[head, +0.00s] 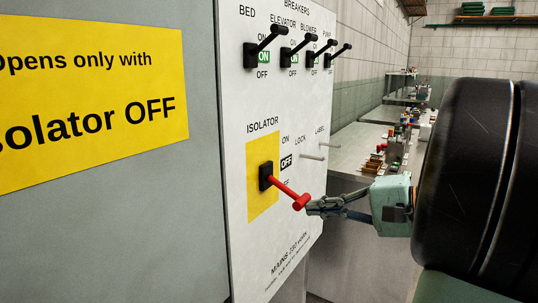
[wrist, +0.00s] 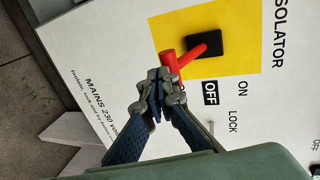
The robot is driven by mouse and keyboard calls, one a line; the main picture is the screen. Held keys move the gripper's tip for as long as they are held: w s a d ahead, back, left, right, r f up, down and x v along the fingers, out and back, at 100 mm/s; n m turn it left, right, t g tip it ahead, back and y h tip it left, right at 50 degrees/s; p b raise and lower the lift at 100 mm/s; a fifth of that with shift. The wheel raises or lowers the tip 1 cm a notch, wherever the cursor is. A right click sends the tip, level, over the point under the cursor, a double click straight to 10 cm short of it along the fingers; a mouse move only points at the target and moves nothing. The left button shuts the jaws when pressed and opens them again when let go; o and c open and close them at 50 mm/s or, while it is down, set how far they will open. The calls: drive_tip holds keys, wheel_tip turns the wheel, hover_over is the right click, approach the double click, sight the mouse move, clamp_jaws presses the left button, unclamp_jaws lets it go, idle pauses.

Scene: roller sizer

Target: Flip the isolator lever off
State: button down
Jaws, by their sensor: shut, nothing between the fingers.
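The isolator lever (head: 287,190) is a red handle with a crossbar end on a black base, set on a yellow patch of the white panel. It slopes downward from its base in the head view. The black indicator (head: 286,162) beside it reads OFF, and this also shows in the wrist view (wrist: 210,92). My gripper (head: 314,206) is shut and empty, with its fingertips right at the lever's red end. In the wrist view the fingertips (wrist: 160,88) overlap the lower edge of the red crossbar (wrist: 168,62); I cannot tell whether they touch.
Several black breaker levers (head: 297,44) stick out along the panel top, pointing up, with green ON indicators visible. Two thin pegs (head: 312,157) stick out under LOCK and LABEL. A yellow sign (head: 90,95) is on the grey door at left. A cluttered bench (head: 375,140) stands behind.

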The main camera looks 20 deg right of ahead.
drive_tip(key=shift+r, duration=0.25)
drive_tip(key=shift+r+p, duration=0.65)
drive_tip(key=shift+r, duration=0.05)
